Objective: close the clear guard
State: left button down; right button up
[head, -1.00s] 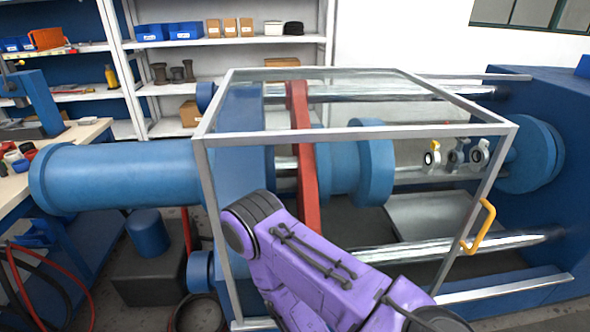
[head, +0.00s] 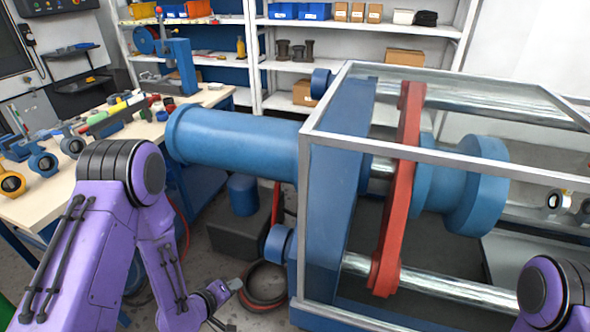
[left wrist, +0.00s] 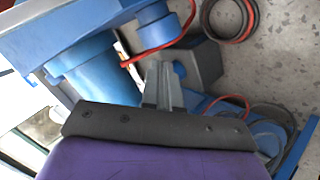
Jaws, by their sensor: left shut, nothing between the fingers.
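The clear guard (head: 440,159), with a light grey frame and clear panels, stands around the blue cylinder and red plate of the machine in the head view. Its right part runs out of the picture, and its yellow handle is not in view. I cannot tell how far it is closed. My left gripper (head: 238,284) is low, to the left of the guard and apart from it, above the floor. In the left wrist view its fingers (left wrist: 160,68) are together and empty. Part of my purple right arm shows at the bottom right of the head view; its gripper is out of view.
A bench (head: 50,200) with several valves and parts stands at the left. A dark block (head: 238,235) and a coiled hose (head: 265,285) lie on the floor by the machine. Two valves (head: 560,202) show at the right edge. Shelves (head: 360,25) stand behind.

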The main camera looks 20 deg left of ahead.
aim_at(299, 178)
pick_arm(q)
jog(key=w+r+m+t+h+p, duration=0.15)
jog(key=r+h, duration=0.25)
jog(key=r, duration=0.5)
jog(key=w+r+h+p, duration=0.2)
jog(key=w+r+h, duration=0.15)
jog(key=r, duration=0.65)
jog(key=w+r+h+p, duration=0.15)
jog(key=r+h, duration=0.25)
jog(key=r, duration=0.5)
jog(key=p+x, duration=0.1)
jog(key=x, duration=0.3)
jog(key=s+d+p+x, duration=0.1)
jog(key=x, duration=0.7)
jog(key=shift+s+d+f+p, duration=0.1)
jog(key=shift+s+d+p, duration=0.2)
jog(key=shift+p, duration=0.1)
pick_arm(e)
notch_tip(299, 178, up, 10)
jog(key=shift+f, duration=0.25)
